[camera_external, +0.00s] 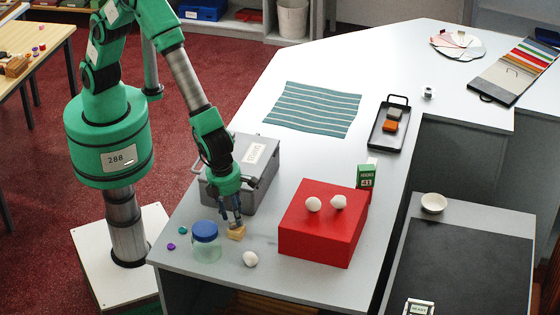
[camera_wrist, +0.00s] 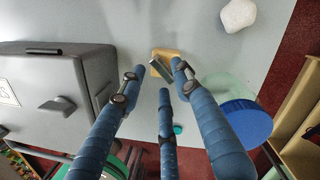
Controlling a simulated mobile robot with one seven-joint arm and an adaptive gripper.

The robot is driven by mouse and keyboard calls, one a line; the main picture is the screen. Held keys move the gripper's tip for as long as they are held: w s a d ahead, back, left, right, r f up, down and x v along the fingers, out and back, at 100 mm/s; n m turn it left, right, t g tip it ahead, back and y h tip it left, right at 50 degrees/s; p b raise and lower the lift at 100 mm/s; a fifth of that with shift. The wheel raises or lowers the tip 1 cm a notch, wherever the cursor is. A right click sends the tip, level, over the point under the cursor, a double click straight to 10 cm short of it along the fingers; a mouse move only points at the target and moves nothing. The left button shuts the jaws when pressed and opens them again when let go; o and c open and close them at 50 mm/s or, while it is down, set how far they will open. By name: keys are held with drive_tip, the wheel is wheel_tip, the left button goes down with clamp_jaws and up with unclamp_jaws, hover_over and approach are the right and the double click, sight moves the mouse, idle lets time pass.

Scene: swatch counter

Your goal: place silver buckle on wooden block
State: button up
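The wooden block (camera_external: 236,233) is small and tan and stands on the counter near its front left. In the wrist view the block (camera_wrist: 166,53) shows just past my fingertips. A small silver piece, which looks like the silver buckle (camera_wrist: 160,69), lies against or over the block's near side, between my fingers. It cannot be made out in the external view. My gripper (camera_external: 236,221) points down at the block. In the wrist view its three blue fingers (camera_wrist: 161,73) stand apart around the buckle, with gaps on the left and near sides; contact with the right finger is unclear.
A grey box (camera_external: 262,180) stands behind my gripper. A blue-lidded jar (camera_external: 206,245) and a white stone (camera_external: 250,259) are close in front. A red box (camera_external: 322,240) with two white knobs is to the right. The counter beyond the striped cloth (camera_external: 312,108) is largely clear.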

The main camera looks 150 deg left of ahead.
wheel_tip(320, 180, up, 10)
drive_tip(key=d, duration=0.1)
drive_tip(key=shift+d+r, duration=0.15)
drive_tip(key=shift+d, duration=0.15)
drive_tip(key=shift+w, duration=0.1)
idle(0.5)
drive_tip(key=s+d+r+n+t, duration=0.1)
drive_tip(key=s+d+r+n, duration=0.4)
drive_tip(key=s+r, duration=0.4)
drive_tip(key=s+d+r+n+t, duration=0.2)
drive_tip(key=s+d+r+n, duration=0.35)
drive_tip(key=r, duration=0.65)
drive_tip(key=s+d+r+n+t, duration=0.1)
drive_tip(key=s+d+n, duration=0.1)
drive_tip(key=s, duration=0.5)
drive_tip(key=s+d+r+n+t+h, duration=0.1)
drive_tip(key=s+d+r+n, duration=0.1)
drive_tip(key=s, duration=0.6)
drive_tip(key=s+d+r+n, duration=0.2)
drive_tip(key=s+d+n, duration=0.1)
drive_tip(key=s+d, duration=0.3)
drive_tip(key=shift+s+t+h, duration=0.4)
drive_tip(key=shift+s, duration=0.35)
